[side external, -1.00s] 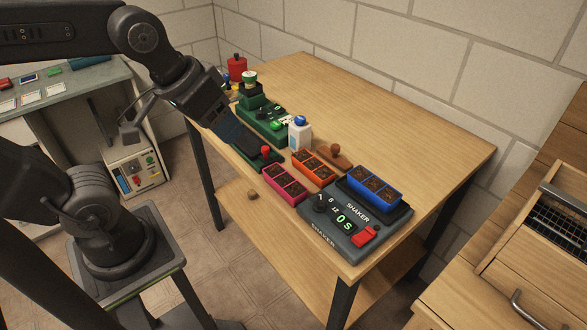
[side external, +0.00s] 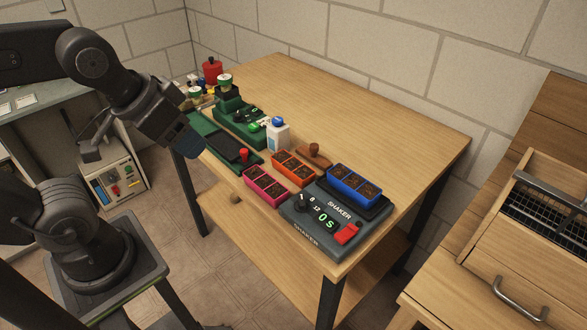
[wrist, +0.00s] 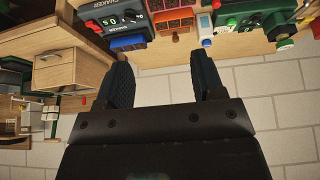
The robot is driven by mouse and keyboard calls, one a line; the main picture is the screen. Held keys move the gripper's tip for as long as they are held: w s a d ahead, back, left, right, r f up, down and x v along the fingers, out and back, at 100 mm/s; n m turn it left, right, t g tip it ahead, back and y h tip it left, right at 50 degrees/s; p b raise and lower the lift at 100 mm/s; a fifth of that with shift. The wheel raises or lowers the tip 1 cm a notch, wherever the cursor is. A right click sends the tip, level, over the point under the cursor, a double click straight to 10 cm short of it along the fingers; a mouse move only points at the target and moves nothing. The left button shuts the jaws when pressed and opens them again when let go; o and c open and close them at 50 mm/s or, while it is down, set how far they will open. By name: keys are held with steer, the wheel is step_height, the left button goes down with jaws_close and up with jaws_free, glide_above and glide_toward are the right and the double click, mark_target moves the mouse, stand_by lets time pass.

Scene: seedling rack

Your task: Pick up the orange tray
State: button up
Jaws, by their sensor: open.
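The orange tray (side external: 294,168) with dark soil-filled cells sits on the wooden table, between the magenta tray (side external: 265,187) and a stamp-like wooden object (side external: 314,155). In the wrist view the orange tray (wrist: 174,20) is near the top, beyond the fingertips. My gripper (side external: 192,145) is up and to the left of it in the side view, apart from it, near the table's left edge. In the wrist view my gripper (wrist: 165,78) has its two dark fingers spread, with nothing between them.
The blue tray (side external: 354,184) stands on the shaker (side external: 322,213) to the right. A white bottle with a blue cap (side external: 278,134) stands behind the orange tray. Green devices (side external: 238,120) stand to the left. The far part of the table is clear.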

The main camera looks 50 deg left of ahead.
steer(key=o, duration=0.3)
steer(key=n+g+y, duration=0.5)
steer(key=n+g, duration=0.1)
steer(key=n, duration=1.2)
glide_above(293, 164)
steer(key=d, duration=0.5)
step_height(293, 164, down, 12)
steer(key=shift+h, duration=0.3)
steer(key=x, duration=1.3)
steer(key=shift+w+a, duration=0.1)
steer(key=shift+w, duration=0.1)
